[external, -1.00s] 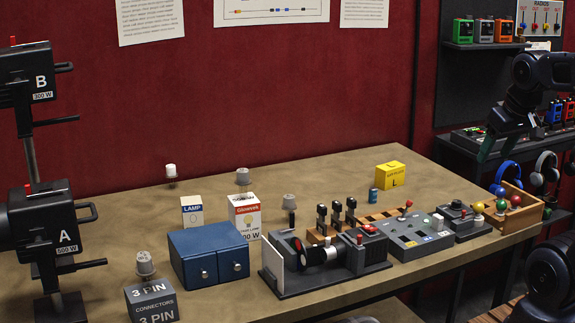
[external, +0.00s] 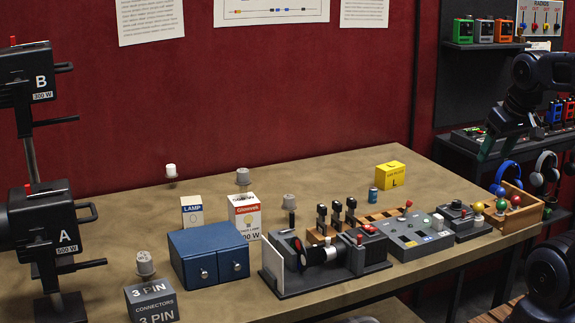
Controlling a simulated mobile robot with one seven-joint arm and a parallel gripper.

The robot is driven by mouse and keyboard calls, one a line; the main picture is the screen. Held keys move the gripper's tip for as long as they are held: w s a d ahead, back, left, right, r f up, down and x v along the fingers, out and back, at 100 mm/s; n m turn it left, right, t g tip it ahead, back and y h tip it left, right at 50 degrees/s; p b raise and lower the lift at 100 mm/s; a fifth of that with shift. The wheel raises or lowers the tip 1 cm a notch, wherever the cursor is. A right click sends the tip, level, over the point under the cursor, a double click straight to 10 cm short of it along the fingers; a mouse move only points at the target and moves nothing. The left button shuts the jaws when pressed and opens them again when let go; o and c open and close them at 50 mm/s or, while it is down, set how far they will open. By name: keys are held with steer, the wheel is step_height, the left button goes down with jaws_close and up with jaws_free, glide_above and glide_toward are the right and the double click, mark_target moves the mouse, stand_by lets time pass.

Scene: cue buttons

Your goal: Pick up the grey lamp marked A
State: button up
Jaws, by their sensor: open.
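A dark lamp housing marked A (external: 44,219), with "500 W" on its label, stands at the far left edge on a post. It looks nearly black and is partly cut off by the frame. Small ribbed grey pieces also stand on the table: one (external: 145,263) behind the 3 PIN box, one (external: 242,177) by the Glowrex box, one (external: 289,202) behind the black device. No letter is readable on them. My gripper (external: 487,151) hangs at the upper right, above the table's right end, far from these. It is open; its fingers are hard to make out.
A similar lamp marked B (external: 42,82) stands above A. The blue drawer box (external: 208,256), the 3 PIN box (external: 151,300), black device (external: 330,262) and grey button panel (external: 408,238) line the table front. A yellow box (external: 390,177) stands behind. The back middle is clear.

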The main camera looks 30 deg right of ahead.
steer(key=w+a+r+n+g, duration=0.1)
steer(key=w+a+r+n, duration=0.15)
steer(key=w, duration=0.55)
steer(key=w+a+r+n, duration=0.1)
steer(key=w+n, duration=0.2)
steer(key=w, duration=0.4)
steer(key=n+g, duration=0.4)
steer(key=n, duration=1)
glide_above(289, 207)
steer(key=w+d, duration=0.1)
steer(key=w, duration=0.1)
steer(key=f, duration=2.1)
steer(key=shift+s+d+f, duration=0.2)
steer(key=shift+s+f, duration=0.05)
steer(key=shift+f, duration=0.15)
steer(key=shift+w+a+f, duration=0.2)
steer(key=shift+f, duration=0.25)
step_height(289, 207, down, 5)
steer(key=shift+r, duration=0.1)
steer(key=shift+s+a+f, duration=0.1)
steer(key=shift+s+f, duration=0.05)
steer(key=shift+f, duration=1.3)
steer(key=shift+s+a+f, duration=0.1)
steer(key=shift+f, duration=1.35)
steer(key=c, duration=0.8)
